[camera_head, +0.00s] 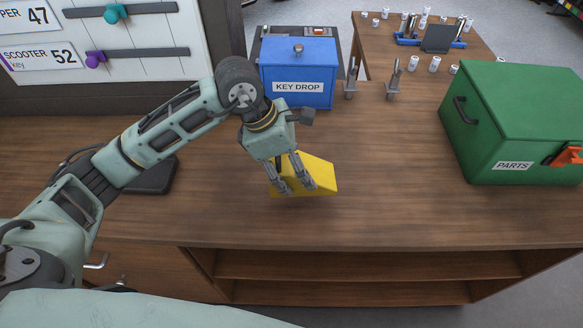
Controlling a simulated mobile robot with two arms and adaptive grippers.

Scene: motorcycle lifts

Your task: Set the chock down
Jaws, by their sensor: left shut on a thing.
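The chock (320,174) is a bright yellow wedge near the middle of the wooden counter. My left gripper (293,189) reaches in from the left, points down and is shut on the chock. The fingers cover part of the wedge's left and middle. I cannot tell whether the chock's underside touches the counter. My right gripper is not in view.
The wooden counter (400,205) is clear to the right and front of the chock. A blue KEY DROP box (298,70) stands behind it. A green PARTS box (520,120) stands at right. Two metal posts (393,82) rise between them. A dark flat object (152,177) lies at left.

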